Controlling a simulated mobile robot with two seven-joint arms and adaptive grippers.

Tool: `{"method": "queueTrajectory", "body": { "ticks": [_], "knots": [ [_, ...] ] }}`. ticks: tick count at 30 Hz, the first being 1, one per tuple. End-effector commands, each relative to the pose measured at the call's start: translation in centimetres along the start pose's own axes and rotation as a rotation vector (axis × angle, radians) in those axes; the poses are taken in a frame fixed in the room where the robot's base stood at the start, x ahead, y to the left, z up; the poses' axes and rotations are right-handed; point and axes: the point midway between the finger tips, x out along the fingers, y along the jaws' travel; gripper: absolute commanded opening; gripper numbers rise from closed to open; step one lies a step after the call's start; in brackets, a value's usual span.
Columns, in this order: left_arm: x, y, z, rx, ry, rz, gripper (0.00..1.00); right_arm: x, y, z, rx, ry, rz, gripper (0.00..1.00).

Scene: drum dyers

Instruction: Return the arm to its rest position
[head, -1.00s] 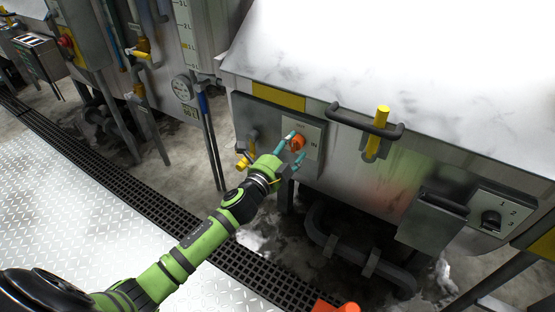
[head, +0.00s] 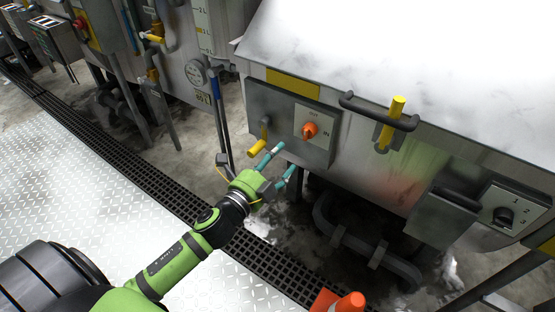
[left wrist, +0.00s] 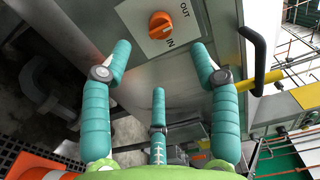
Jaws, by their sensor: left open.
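My left arm, green with black joints, reaches in from the lower left of the head view. Its left gripper (head: 280,168) is open and empty, with teal fingers spread apart. It hangs in front of and below the orange knob (head: 310,130) on the machine's panel, clear of it. In the left wrist view the open fingers (left wrist: 160,68) point toward the panel, and the orange knob (left wrist: 160,25) shows beyond them, beside the printed words OUT and IN. The knob's grip lies roughly level in that view. My right gripper is not in view.
A dark handle (head: 378,112) with a yellow lever (head: 392,122) juts from the machine. A yellow-tipped valve (head: 257,147) sits left of the knob. An orange cone (head: 340,302) stands at the bottom. A drain grating (head: 130,167) borders open metal-plate floor (head: 70,170).

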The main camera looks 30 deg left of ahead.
Motion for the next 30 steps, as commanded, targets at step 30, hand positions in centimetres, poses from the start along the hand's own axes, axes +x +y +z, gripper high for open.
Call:
{"method": "queueTrajectory", "body": {
  "ticks": [30],
  "knots": [
    [-23.1,41.8,0.2,-0.907,-0.648,0.887,0.61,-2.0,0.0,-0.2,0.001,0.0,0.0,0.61]
  ]
}}
